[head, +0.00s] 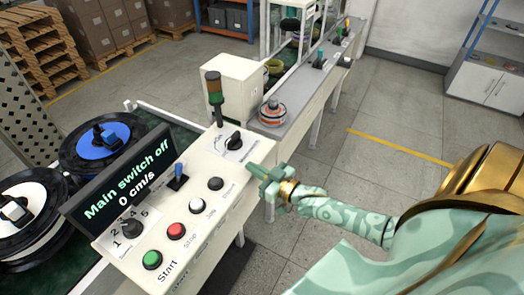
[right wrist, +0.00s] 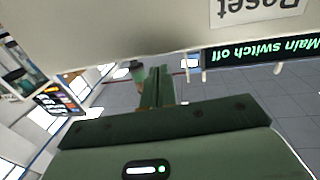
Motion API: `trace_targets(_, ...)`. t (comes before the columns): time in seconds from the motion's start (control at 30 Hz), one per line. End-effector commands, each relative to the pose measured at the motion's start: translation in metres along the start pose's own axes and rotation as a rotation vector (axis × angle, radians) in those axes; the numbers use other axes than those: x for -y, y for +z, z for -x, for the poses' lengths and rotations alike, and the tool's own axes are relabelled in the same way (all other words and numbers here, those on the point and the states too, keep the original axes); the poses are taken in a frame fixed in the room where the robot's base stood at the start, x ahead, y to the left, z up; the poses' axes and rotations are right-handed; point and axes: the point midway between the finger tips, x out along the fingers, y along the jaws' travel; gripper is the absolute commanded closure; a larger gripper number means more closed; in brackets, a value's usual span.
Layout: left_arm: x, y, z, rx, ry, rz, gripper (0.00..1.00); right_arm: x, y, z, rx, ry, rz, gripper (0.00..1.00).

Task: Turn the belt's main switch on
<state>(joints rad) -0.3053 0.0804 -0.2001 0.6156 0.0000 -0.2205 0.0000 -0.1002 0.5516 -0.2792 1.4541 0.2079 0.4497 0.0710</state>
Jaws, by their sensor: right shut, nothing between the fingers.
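The control panel (head: 192,200) carries a black rotary switch (head: 234,141) near its far right end, with small print around it that I cannot read well. The display (head: 122,185) reads "Main switch off" and "0 cm/s"; it also shows upside down in the right wrist view (right wrist: 262,52). My right gripper (head: 259,172) is shut and empty, beside the panel's right edge, nearer me than the rotary switch and apart from it. Its shut fingers show in the right wrist view (right wrist: 156,86), near the pale panel edge. My left gripper is not in view.
The panel also has green (head: 152,260), red (head: 176,230), white (head: 196,205) and black (head: 215,184) buttons, a numbered speed knob (head: 131,228) and a blue-topped lever (head: 178,178). A signal lamp (head: 214,92) rises behind the rotary switch. Floor right of the panel is clear.

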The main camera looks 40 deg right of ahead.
Motion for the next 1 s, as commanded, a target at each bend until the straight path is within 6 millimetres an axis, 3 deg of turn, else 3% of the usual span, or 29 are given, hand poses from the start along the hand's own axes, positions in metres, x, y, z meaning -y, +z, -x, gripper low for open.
trace_targets(0.13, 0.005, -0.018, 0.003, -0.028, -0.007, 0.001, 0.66, 0.006, 0.000, 0.020, 0.002, 0.000, 0.000, 1.00)
trace_targets(0.57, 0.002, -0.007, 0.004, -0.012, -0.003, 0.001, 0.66, 0.009, 0.000, 0.029, 0.000, 0.000, 0.001, 1.00)
trace_targets(0.67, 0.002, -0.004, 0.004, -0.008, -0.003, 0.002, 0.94, 0.008, 0.004, 0.030, 0.012, 0.003, 0.004, 1.00)
trace_targets(0.7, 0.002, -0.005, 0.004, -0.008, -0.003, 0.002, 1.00, 0.007, 0.011, 0.031, 0.029, 0.008, 0.009, 1.00)
trace_targets(0.77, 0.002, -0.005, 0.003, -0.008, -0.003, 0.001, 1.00, 0.005, 0.028, 0.036, 0.077, 0.021, 0.024, 1.00)
trace_targets(0.83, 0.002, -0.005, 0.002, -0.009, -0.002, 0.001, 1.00, 0.001, 0.061, 0.046, 0.168, 0.043, 0.048, 1.00)
trace_targets(0.93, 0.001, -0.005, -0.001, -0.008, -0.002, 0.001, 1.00, -0.003, 0.127, 0.075, 0.360, 0.080, 0.093, 1.00)
trace_targets(1.0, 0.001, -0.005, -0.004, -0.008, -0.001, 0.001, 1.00, -0.001, 0.180, 0.107, 0.521, 0.101, 0.119, 1.00)
